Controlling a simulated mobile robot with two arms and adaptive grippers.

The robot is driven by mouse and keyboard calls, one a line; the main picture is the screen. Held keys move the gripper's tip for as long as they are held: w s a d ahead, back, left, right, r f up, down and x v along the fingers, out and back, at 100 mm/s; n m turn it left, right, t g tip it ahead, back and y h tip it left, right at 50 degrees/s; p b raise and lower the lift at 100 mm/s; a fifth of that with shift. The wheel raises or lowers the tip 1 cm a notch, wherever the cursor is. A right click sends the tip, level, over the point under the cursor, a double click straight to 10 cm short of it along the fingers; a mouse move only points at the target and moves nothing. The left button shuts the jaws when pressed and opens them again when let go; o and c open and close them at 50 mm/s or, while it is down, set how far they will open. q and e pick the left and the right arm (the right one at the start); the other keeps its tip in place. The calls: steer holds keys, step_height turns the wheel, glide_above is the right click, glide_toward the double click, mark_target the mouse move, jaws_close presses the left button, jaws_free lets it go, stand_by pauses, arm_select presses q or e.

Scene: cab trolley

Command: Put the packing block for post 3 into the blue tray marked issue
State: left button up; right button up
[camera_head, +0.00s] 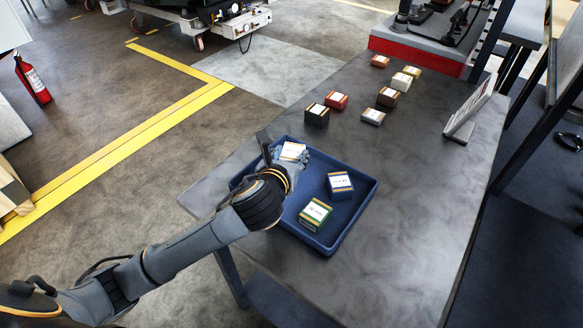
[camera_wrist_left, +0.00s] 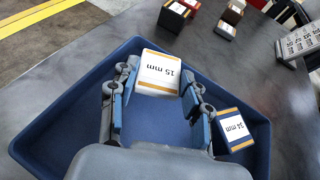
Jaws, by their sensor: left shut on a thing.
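My left gripper (camera_head: 288,163) is shut on a block with a white label and orange edging (camera_head: 293,151). In the left wrist view this block (camera_wrist_left: 160,70) reads "15 mm" and sits between the two fingers. It is over the far part of the blue tray (camera_head: 353,222); I cannot tell whether it touches the tray floor. A blue block (camera_head: 339,185), reading "14 mm" in the left wrist view (camera_wrist_left: 234,128), and a green block (camera_head: 315,214) stand in the tray. No "issue" mark is readable on the tray. My right gripper is not in view.
Several labelled blocks stand farther back on the grey table (camera_head: 420,190), among them a black one (camera_head: 317,115), a red one (camera_head: 337,100) and a brown one (camera_head: 388,97). A tilted sign (camera_head: 470,105) stands at the right. The near right of the table is clear.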

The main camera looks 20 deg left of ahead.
arm_select(q)
steer(key=shift+w+f, duration=0.5)
steer(key=shift+f, duration=0.05)
steer(key=shift+w+f, duration=0.1)
steer(key=shift+f, duration=1.55)
steer(key=o, duration=1.2)
steer(key=shift+f, duration=0.15)
steer(key=shift+r, duration=0.2)
steer(key=v, duration=1.2)
steer(key=shift+d+f, duration=0.1)
